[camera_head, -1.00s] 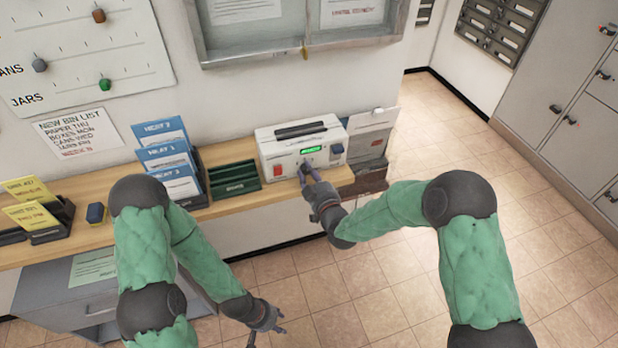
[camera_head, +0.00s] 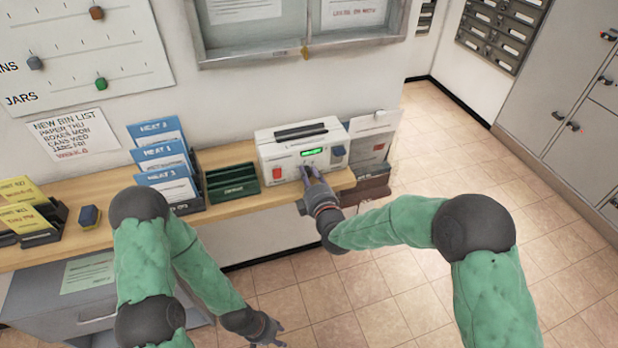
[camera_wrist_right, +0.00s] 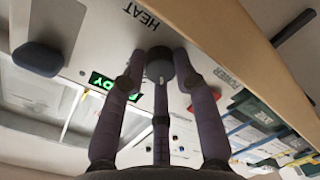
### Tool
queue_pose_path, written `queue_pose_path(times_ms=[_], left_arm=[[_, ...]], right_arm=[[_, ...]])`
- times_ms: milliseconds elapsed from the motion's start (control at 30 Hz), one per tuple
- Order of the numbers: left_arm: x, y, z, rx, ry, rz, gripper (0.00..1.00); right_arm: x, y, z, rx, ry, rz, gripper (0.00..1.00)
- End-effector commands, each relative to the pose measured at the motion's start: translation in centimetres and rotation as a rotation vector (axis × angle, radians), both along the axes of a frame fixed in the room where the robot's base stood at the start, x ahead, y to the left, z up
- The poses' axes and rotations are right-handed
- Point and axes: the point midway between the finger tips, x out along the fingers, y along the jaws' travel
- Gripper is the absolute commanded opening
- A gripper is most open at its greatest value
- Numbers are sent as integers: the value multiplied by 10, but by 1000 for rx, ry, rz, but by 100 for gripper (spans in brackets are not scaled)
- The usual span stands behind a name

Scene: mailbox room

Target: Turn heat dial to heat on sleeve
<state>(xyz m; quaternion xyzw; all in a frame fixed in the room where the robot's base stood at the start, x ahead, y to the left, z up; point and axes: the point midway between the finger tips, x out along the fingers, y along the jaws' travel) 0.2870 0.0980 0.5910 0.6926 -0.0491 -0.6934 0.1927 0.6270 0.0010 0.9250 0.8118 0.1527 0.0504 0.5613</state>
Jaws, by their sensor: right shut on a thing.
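The white machine (camera_head: 285,149) stands on the wooden shelf, with a lit green display. The grey heat dial (camera_wrist_right: 160,65) is on its front; the word HEAT is printed beside it in the right wrist view. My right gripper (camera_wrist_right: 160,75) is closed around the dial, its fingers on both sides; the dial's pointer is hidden. In the head view my right gripper (camera_head: 309,172) covers the dial. Blue sleeves (camera_head: 165,157), with lettering resembling HEAT and numbers, stand in a dark rack left of the machine. My left gripper (camera_head: 279,337) hangs low, apart from the shelf, fingers spread and empty.
The tiled floor (camera_head: 500,220) is clear at right.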

Motion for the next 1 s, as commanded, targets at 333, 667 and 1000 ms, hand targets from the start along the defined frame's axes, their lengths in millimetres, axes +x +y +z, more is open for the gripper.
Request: queue_pose_path(times_ms=[333,667,1000], left_arm=[[0,0,-2,0,0,0,40],[0,0,-2,0,0,0,40],[0,0,-2,0,0,0,40]], right_arm=[[1,2,4,-123,-49,4,0],[0,3,3,-143,-54,4,0],[0,2,2,-142,-52,5,40]])
